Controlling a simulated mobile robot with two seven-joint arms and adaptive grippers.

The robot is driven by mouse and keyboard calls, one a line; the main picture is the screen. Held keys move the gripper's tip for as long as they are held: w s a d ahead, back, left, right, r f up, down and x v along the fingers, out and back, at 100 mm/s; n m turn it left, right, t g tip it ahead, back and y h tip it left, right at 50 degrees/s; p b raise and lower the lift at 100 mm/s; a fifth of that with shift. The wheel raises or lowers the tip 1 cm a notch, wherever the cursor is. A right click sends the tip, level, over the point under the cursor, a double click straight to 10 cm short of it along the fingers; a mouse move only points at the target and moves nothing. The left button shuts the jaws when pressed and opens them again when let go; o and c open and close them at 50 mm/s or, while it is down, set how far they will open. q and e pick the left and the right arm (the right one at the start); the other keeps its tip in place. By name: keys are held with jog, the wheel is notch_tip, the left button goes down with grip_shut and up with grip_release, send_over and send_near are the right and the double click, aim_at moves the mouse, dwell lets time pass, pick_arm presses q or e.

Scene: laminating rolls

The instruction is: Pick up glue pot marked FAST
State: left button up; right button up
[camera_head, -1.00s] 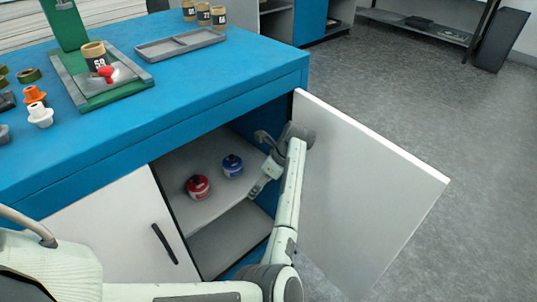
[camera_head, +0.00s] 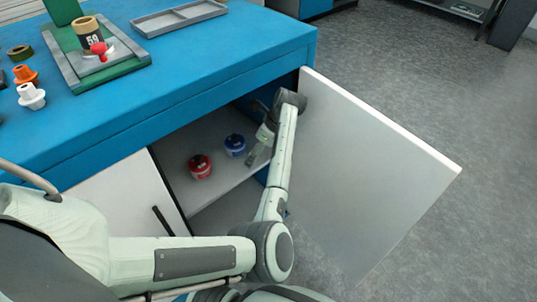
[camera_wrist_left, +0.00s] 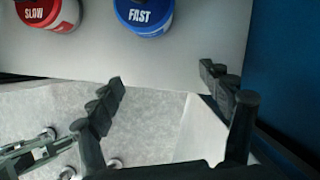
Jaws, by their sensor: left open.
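The blue glue pot marked FAST (camera_wrist_left: 145,17) stands on the cabinet's shelf and shows at the top of the left wrist view. It is also in the head view (camera_head: 235,145), to the right of the red pot. The red pot marked SLOW (camera_wrist_left: 48,14) stands beside it, apart from it; it shows in the head view (camera_head: 200,167). My left gripper (camera_wrist_left: 164,80) is open and empty, with its fingers apart near the shelf's front edge, short of the blue pot. In the head view the gripper (camera_head: 257,152) is just right of the blue pot. My right gripper is not in view.
The white cabinet door (camera_head: 365,175) stands open at the right, beside my left arm. A closed door (camera_head: 130,200) is at the left. The blue bench top (camera_head: 170,70) overhangs the shelf and carries a green press (camera_head: 110,75) and a grey tray (camera_head: 180,18).

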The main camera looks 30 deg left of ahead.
aim_at(236, 142)
pick_arm(q)
jog(key=a, duration=0.7)
jog(key=shift+w+a+p, duration=0.3)
jog(key=shift+w+a, duration=0.1)
jog(key=shift+a+f, duration=0.15)
jog(key=shift+a, duration=0.1)
jog(key=shift+a+f, duration=0.1)
jog(key=shift+f, duration=0.3)
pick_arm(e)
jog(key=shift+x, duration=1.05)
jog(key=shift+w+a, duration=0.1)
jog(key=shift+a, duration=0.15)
